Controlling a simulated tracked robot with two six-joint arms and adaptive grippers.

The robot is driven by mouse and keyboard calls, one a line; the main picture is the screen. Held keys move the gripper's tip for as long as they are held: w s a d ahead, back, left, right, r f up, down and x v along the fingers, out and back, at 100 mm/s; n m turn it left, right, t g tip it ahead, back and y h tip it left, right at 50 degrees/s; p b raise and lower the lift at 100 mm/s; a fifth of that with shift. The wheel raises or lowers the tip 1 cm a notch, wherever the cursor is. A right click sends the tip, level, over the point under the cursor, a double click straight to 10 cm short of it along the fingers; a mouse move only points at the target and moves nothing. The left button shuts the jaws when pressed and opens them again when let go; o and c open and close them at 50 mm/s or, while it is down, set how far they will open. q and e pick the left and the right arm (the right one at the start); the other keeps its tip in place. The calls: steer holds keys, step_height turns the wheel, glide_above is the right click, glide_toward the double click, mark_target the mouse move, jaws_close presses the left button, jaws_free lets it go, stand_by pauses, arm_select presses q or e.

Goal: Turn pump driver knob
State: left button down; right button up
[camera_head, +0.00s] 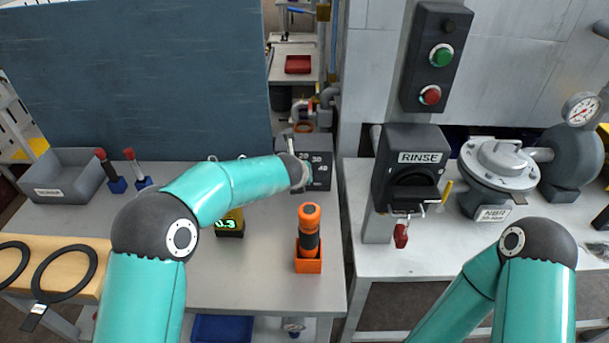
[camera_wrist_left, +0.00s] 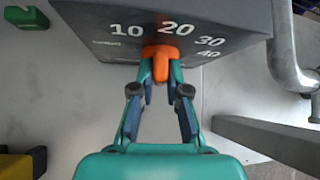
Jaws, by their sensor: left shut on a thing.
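The pump driver is a dark grey box (camera_head: 322,175) at the back of the left table in the head view, with white numbers on its face. The left wrist view shows the box (camera_wrist_left: 235,12) close up, with 10, 20, 30 and 40 printed around an orange knob (camera_wrist_left: 160,53). The knob's upper end lies between 10 and 20, just below left of 20. My left gripper (camera_wrist_left: 161,75) is shut on the knob, one fingertip on each side. In the head view my left wrist hides the knob and fingertips. My right gripper is out of view.
An orange-capped tool stands in an orange holder (camera_head: 308,262) in front of the box. A small meter (camera_head: 230,224) with green digits sits beneath my left arm. A grey bin (camera_head: 62,176) is at left; the RINSE unit (camera_head: 411,160) is at right.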

arm_select(q)
steer(key=c, duration=1.2)
jaws_free()
steer(key=shift+o, duration=0.2)
steer(key=v, duration=1.1)
steer(key=shift+s+r, duration=0.2)
steer(key=shift+s, duration=0.15)
steer(key=shift+a, duration=0.1)
